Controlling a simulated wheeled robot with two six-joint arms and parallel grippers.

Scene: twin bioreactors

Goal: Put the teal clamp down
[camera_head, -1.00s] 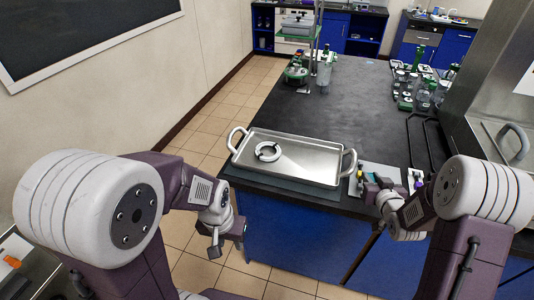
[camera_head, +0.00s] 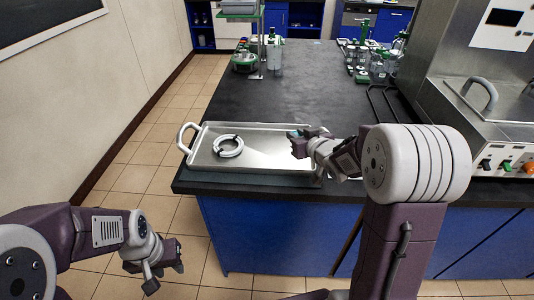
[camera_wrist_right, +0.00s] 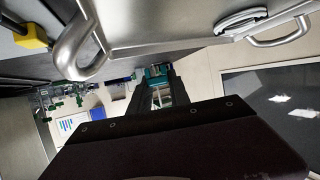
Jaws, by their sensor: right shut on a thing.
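The teal clamp (camera_wrist_right: 157,72) shows between the fingertips of my right gripper (camera_wrist_right: 160,88) in the right wrist view. In the head view only a small teal bit (camera_head: 292,133) shows at the tip of my right gripper (camera_head: 297,142); the rest is hidden by the fingers. This gripper is shut on the clamp and appears over the right part of the metal tray (camera_head: 205,165). I cannot tell its height above the tray. My left gripper (camera_head: 168,266) hangs low over the floor at left, away from the bench; its jaw opening is unclear.
A white ring (camera_head: 218,151) with dark parts lies on the tray's left half. A tray handle (camera_wrist_right: 83,45) and a yellow object (camera_wrist_right: 32,38) show in the right wrist view. Green-topped glassware (camera_head: 372,62) stands farther back. The bench middle (camera_head: 300,90) is clear.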

